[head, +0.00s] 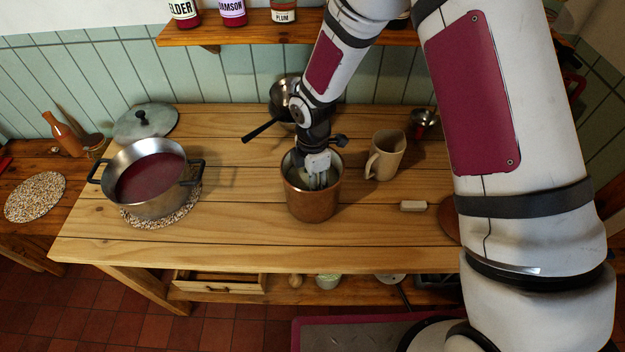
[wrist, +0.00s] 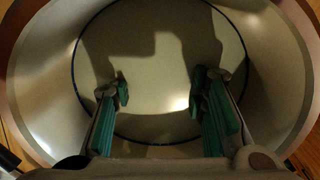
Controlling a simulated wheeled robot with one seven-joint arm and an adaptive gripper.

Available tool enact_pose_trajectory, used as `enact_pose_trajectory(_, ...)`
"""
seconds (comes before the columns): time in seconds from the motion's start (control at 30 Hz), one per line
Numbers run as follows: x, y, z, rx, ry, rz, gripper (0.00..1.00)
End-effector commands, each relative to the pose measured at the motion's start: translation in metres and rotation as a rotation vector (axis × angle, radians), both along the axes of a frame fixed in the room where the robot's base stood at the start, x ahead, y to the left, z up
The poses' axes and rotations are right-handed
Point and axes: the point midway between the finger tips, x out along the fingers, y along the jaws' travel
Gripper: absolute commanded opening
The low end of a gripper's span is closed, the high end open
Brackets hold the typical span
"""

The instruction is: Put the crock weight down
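A copper-coloured crock (head: 313,205) stands upright on the pine table, in the middle of the head view. My gripper (head: 318,182) points down into its mouth. In the wrist view my gripper (wrist: 160,90) has its two green-padded fingers wide apart, with nothing between them. Below them a pale round disc (wrist: 150,65), edged by a thin dark line, fills the bottom of the crock. It may be the crock weight lying flat or the crock's own floor; I cannot tell which. The crock's pale inner wall (wrist: 45,75) surrounds the fingers.
A beige mug (head: 386,156) stands close right of the crock, and a dark-handled pan (head: 284,92) behind it. A steel pot (head: 150,180) of dark red liquid is at left, near a lid (head: 146,122). A small pale block (head: 413,206) lies at right. Table front is clear.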

Motion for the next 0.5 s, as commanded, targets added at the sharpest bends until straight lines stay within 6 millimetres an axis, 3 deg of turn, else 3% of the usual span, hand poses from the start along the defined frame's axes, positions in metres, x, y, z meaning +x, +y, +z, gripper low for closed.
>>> enact_pose_trajectory(0.3, 0.000, 0.000, 0.002, 0.000, -0.001, 0.000, 0.44)
enact_pose_trajectory(0.5, 0.002, 0.001, 0.022, 0.002, -0.004, 0.000, 0.44)
